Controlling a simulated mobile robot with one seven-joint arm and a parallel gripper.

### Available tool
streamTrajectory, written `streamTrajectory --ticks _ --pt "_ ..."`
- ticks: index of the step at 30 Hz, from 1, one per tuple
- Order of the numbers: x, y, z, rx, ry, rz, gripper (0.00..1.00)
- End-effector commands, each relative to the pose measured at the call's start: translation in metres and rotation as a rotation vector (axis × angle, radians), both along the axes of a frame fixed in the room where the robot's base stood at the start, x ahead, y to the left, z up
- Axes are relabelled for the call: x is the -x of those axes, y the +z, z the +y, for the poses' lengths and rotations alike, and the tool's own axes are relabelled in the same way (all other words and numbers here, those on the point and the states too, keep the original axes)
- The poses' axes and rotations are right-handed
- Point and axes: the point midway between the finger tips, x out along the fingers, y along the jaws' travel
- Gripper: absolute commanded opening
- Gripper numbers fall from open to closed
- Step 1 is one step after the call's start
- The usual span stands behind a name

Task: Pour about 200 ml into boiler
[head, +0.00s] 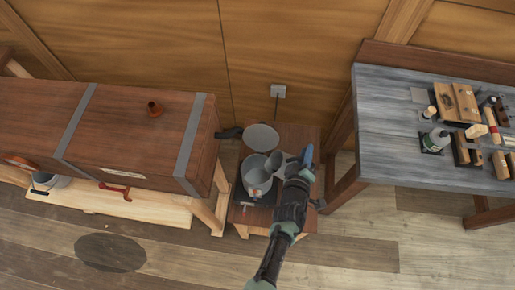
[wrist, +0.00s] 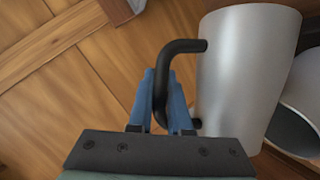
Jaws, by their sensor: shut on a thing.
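My gripper (head: 304,162) is shut on the black handle (wrist: 183,46) of a grey metal jug (wrist: 245,75). The handle sits between its blue fingers (wrist: 165,95) in the wrist view. In the head view the jug (head: 279,161) is just left of my gripper, at the upper right rim of a wider grey open pot, which looks like the boiler (head: 256,181). The pot also shows behind the jug in the wrist view (wrist: 312,90). The jug's tilt is hard to judge. Its contents are hidden, and no stream of liquid shows.
The pot stands on a dark plate on a low wooden stand (head: 305,138). A round grey disc, perhaps its lid (head: 262,137), lies behind it. A long wooden box (head: 120,135) is close on the left. A workbench (head: 390,120) with tools and a bottle stands right.

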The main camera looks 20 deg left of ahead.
Motion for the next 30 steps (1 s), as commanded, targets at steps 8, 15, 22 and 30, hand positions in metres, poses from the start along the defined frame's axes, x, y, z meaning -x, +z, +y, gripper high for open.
streamTrajectory --ticks 8,15,22,30 --pt "-0.0004 -0.0014 0.0028 0.052 0.004 -0.018 0.00" --pt "0.0012 -0.0009 0.0066 0.098 0.000 -0.033 0.00" --pt "0.0044 -0.0005 0.0108 0.148 0.005 -0.042 0.00" --pt "0.0038 0.0048 0.0113 0.169 0.011 -0.043 0.00"
